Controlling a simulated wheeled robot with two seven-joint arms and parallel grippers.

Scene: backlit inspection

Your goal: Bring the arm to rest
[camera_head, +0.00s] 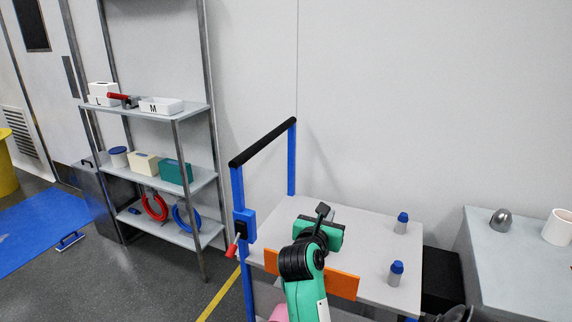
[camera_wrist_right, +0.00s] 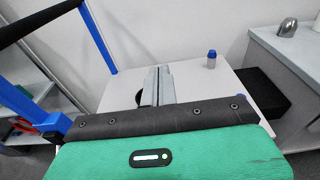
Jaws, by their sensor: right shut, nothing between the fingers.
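My right arm, green and black, reaches up from the bottom of the head view over a grey-topped cart (camera_head: 365,235). My right gripper (camera_head: 322,210) is at its far end, above the cart top, with its fingers together and nothing between them. In the right wrist view the gripper (camera_wrist_right: 157,85) points out over the cart top (camera_wrist_right: 190,82), away from the bottle there. My left gripper is in neither view.
Two grey bottles with blue caps (camera_head: 401,223) (camera_head: 395,273) stand on the cart's right side. A blue frame with a black handle (camera_head: 262,142) rises at its left. An orange panel (camera_head: 340,285) is at the front. A grey counter (camera_head: 510,265) stands right, a loaded shelf (camera_head: 150,111) left.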

